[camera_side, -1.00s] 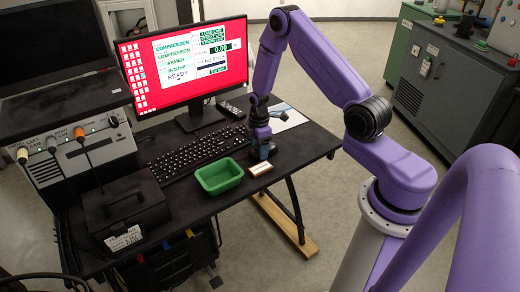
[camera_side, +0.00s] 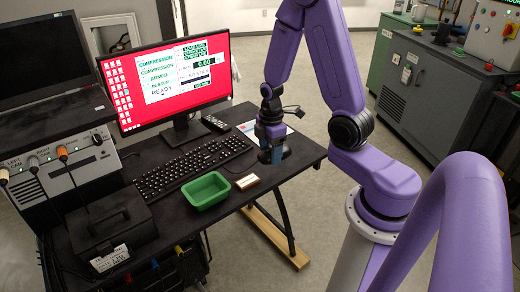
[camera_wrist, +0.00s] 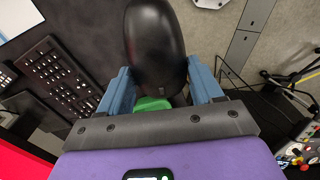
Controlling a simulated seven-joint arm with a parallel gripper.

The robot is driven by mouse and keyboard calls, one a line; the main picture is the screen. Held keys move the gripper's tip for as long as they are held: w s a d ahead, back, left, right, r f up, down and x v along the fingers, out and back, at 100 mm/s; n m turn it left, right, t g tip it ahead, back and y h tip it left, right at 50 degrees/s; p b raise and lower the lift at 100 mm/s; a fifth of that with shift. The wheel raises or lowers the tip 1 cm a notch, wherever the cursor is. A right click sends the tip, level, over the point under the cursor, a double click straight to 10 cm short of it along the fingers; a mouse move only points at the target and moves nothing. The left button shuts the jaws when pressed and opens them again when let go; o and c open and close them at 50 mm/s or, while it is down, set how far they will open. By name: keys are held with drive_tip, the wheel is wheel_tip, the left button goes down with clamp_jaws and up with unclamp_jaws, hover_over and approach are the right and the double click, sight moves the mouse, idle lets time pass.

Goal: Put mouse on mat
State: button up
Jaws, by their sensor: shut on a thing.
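The black mouse (camera_wrist: 155,45) is between the two blue fingers of my gripper (camera_wrist: 160,92) in the wrist view. My gripper (camera_side: 272,158) is shut on it and holds it above the right part of the black desk in the side view. There the mouse is small, dark and hard to tell from the fingers. A pale sheet with some blue, seemingly the mat (camera_side: 248,129), lies on the desk behind my gripper, partly hidden by it. A white, blue-edged corner (camera_wrist: 12,16), likely of the mat, shows at the wrist view's upper left.
A green tray (camera_side: 190,203) and a small brown-and-white block (camera_side: 247,182) are on the desk left of my gripper. The keyboard (camera_side: 190,167), monitor (camera_side: 165,80) and a dark handset (camera_side: 215,124) are farther back. The desk's right edge is close.

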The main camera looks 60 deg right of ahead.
drive_tip(key=shift+s+a+r, duration=0.15)
drive_tip(key=shift+s+r, duration=0.15)
drive_tip(key=shift+s, duration=0.25)
drive_tip(key=w+d+n, duration=0.1)
drive_tip(key=w+d, duration=0.3)
drive_tip(key=d, duration=0.4)
drive_tip(key=w+d, duration=0.4)
drive_tip(key=d, duration=0.4)
drive_tip(key=shift+n, duration=0.3)
drive_tip(key=w+d+f, duration=0.2)
drive_tip(key=w+f, duration=0.1)
drive_tip(key=w+d+f, duration=0.3)
drive_tip(key=w, duration=0.1)
drive_tip(key=w+d+f, duration=0.2)
drive_tip(key=w+f, duration=0.1)
drive_tip(key=w, duration=0.1)
drive_tip(key=shift+d, duration=0.15)
drive_tip(key=shift+w+d+f, duration=0.1)
drive_tip(key=shift+w+f, duration=0.05)
drive_tip(key=shift+f, duration=1.5)
drive_tip(key=shift+f, duration=0.1)
